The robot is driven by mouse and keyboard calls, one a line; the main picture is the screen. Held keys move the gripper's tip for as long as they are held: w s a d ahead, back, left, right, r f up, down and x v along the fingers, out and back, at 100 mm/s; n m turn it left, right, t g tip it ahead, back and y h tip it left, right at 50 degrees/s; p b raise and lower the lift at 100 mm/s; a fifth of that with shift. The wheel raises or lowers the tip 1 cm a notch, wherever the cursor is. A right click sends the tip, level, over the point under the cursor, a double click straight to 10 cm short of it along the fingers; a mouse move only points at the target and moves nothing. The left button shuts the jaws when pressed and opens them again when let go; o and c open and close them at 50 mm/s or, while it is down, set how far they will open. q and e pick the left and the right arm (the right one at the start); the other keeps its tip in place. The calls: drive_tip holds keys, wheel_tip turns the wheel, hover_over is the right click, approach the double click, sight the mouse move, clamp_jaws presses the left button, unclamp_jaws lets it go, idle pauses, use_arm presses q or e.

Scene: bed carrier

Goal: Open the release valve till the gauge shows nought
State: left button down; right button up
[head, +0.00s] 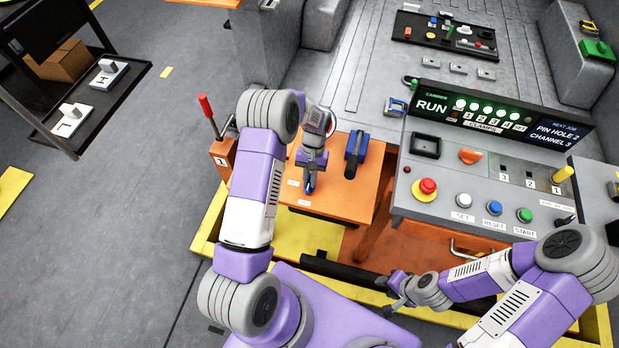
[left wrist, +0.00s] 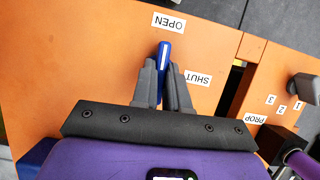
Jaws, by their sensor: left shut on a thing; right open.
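The release valve's blue handle (head: 309,185) stands on the orange panel (head: 335,198); it also shows in the left wrist view (left wrist: 164,52). My left gripper (head: 308,172) is shut on the handle, with one finger on each side of it in the left wrist view. The handle's free end lies close to the OPEN label (left wrist: 169,23), with the SHUT label (left wrist: 197,80) to its right. A round face with some red (head: 317,120) beside my left wrist may be the gauge; its reading cannot be made out. My right gripper (head: 392,291) is open and empty near the front rail.
A blue and black part (head: 355,154) stands on the panel right of my left gripper. A red-topped lever (head: 208,114) rises at the panel's left. The grey console (head: 455,175) with buttons and a RUN display is at the right. Grey floor lies open at the left.

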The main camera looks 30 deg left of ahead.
use_arm(q)
drive_tip(key=shift+s+f+m, duration=0.2)
drive_tip(key=shift+f+m, duration=0.05)
drive_tip(key=shift+m, duration=0.15)
drive_tip(key=c, duration=1.1)
unclamp_jaws()
drive_tip(key=shift+w, duration=0.1)
drive_tip(key=shift+c, duration=0.2)
drive_tip(key=shift+p+v, duration=0.7)
drive_tip(key=shift+v, duration=3.2)
drive_tip(key=shift+d, duration=0.1)
